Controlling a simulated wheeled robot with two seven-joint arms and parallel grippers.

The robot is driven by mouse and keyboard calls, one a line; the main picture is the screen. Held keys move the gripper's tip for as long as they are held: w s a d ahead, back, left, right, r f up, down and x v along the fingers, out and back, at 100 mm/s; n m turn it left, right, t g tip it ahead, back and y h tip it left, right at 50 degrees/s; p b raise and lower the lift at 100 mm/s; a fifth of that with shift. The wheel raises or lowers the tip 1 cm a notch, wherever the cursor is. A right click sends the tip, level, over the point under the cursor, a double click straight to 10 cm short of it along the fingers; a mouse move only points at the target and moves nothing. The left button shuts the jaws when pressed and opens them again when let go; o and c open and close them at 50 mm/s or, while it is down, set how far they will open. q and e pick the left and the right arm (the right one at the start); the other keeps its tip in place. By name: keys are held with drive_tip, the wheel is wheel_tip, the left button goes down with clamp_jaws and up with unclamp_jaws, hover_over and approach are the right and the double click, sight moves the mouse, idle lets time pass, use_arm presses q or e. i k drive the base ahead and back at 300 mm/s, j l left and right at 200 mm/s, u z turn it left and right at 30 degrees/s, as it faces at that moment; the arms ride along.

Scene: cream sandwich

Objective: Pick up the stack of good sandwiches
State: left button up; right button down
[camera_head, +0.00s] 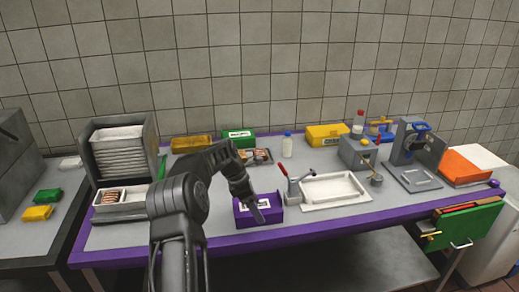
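Small brown-and-white stacked items that look like sandwiches (109,198) sit in a pale tray (133,205) at the front left of the table. Other small brown items (262,156) lie in a dark tray near the back middle, partly hidden by my arm. They are too small to tell which are the good sandwiches. My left arm rises from the lower left of centre and bends down to the right. Its gripper (257,212) is at a purple box (270,215) with a white label; I cannot tell whether they touch. My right gripper is not in view.
A tray rack (122,150) stands at the left. Yellow and green boxes line the back. A white basin (332,190), red-handled tool (284,170), grey machines (408,150) and an orange item (458,167) fill the right. The front right strip is clear.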

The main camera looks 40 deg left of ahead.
sight(261, 151)
drive_tip(key=i+j, duration=0.35)
drive_tip(key=j, duration=0.15)
drive_tip(key=i+j, duration=0.75)
drive_tip(key=j, duration=0.25)
